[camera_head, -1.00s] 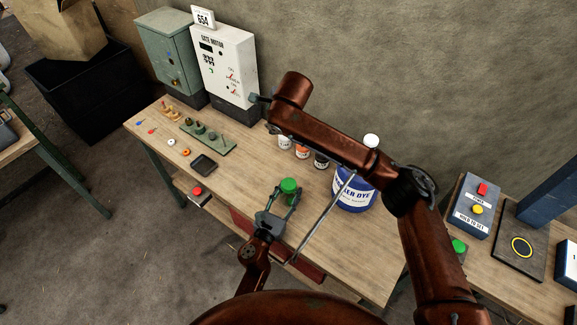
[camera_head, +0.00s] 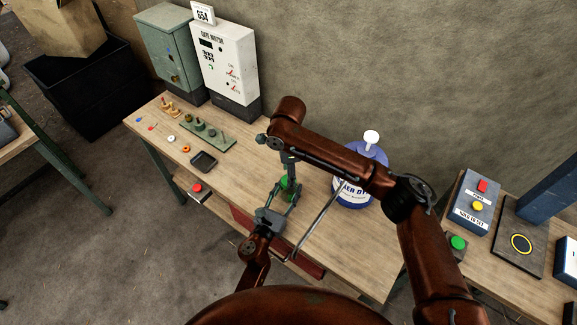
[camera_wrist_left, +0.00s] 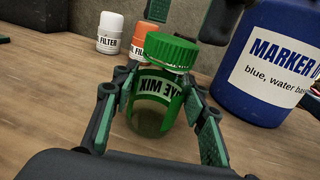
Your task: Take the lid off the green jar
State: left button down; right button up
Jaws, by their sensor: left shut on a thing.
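The green jar (camera_wrist_left: 155,112), with a "...VE MIX" label, stands on the workbench with its ribbed green lid (camera_wrist_left: 172,50) on top. My left gripper (camera_wrist_left: 170,112) is shut on the jar's body, one finger on each side. In the head view the left gripper (camera_head: 283,195) reaches the jar (camera_head: 290,184) from the front. My right gripper (camera_head: 289,166) points down from above, close over the lid. In the wrist view its two fingers show apart above the lid, with nothing seen between them. The right arm partly hides the jar in the head view.
A blue marker dye tub (camera_head: 352,190) stands to the right of the jar. Small filter bottles (camera_wrist_left: 110,34) stand behind it. A green rack (camera_head: 208,134), a small black tray (camera_head: 203,162) and the gate motor box (camera_head: 228,62) are further left on the workbench (camera_head: 225,185).

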jog(key=shift+f, duration=1.15)
jog(key=shift+c, duration=0.4)
